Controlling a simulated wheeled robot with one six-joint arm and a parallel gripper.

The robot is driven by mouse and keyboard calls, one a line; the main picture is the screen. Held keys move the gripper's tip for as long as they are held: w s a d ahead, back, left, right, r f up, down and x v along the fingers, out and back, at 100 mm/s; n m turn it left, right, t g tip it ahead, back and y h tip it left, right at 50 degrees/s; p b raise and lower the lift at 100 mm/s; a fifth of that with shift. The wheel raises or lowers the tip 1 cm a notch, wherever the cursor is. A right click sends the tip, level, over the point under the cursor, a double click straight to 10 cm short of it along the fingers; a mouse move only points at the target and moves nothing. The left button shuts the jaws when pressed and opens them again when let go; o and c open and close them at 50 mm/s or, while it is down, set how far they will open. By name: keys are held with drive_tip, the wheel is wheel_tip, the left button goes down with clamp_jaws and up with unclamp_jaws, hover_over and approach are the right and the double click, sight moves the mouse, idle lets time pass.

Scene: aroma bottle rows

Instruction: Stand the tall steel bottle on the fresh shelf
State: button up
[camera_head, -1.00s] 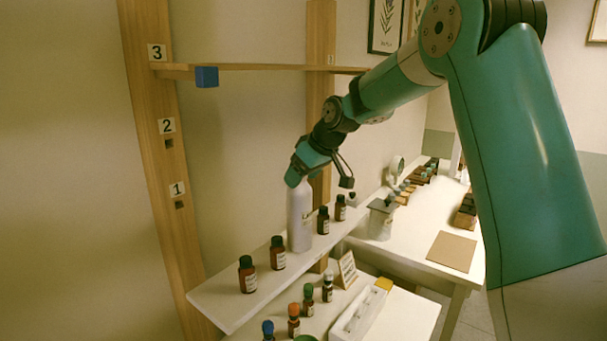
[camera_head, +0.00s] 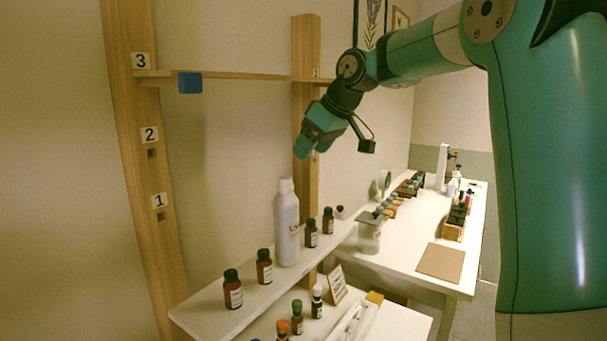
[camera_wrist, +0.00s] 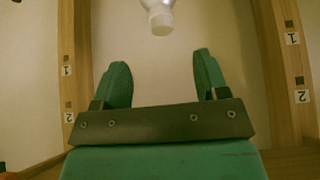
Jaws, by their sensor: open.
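The tall steel bottle (camera_head: 287,228) stands upright on the white lower shelf (camera_head: 205,316), between pairs of small brown bottles. My gripper (camera_head: 305,153) is above it and slightly to its right, apart from the bottle. In the wrist view my gripper (camera_wrist: 162,80) shows two spread green fingers with nothing between them. The bottle's pale neck and cap (camera_wrist: 161,22) show at the top of that view, beyond the fingertips. I cannot tell from any readable label which shelf is the fresh one.
Brown bottles (camera_head: 232,290) stand close on both sides of the tall one. A small sign (camera_head: 337,284) and more bottles stand below. A white table (camera_head: 405,235) is at right.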

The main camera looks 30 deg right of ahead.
drive_tip(key=s+a+f+n+g+y, duration=0.1)
drive_tip(key=s+a+f, duration=0.1)
drive_tip(key=s+a, duration=0.4)
drive_tip(key=s+a+f+g, duration=0.1)
drive_tip(key=s+a+f, duration=0.25)
drive_tip(key=a, duration=0.45)
drive_tip(key=s+a+f+g+b, duration=0.1)
drive_tip(key=s+a+f, duration=0.2)
drive_tip(key=s, duration=0.4)
drive_tip(key=s+a+f+n+g+b, duration=0.1)
drive_tip(key=s+a+f, duration=0.2)
drive_tip(key=s+f, duration=0.2)
drive_tip(key=s+a+f+g+b, duration=0.1)
drive_tip(key=s+a+f+g, duration=0.1)
drive_tip(key=s, duration=0.7)
drive_tip(key=shift+a+f+y+b, duration=0.35)
drive_tip(key=shift+a+f, duration=0.15)
drive_tip(key=shift+f, duration=0.65)
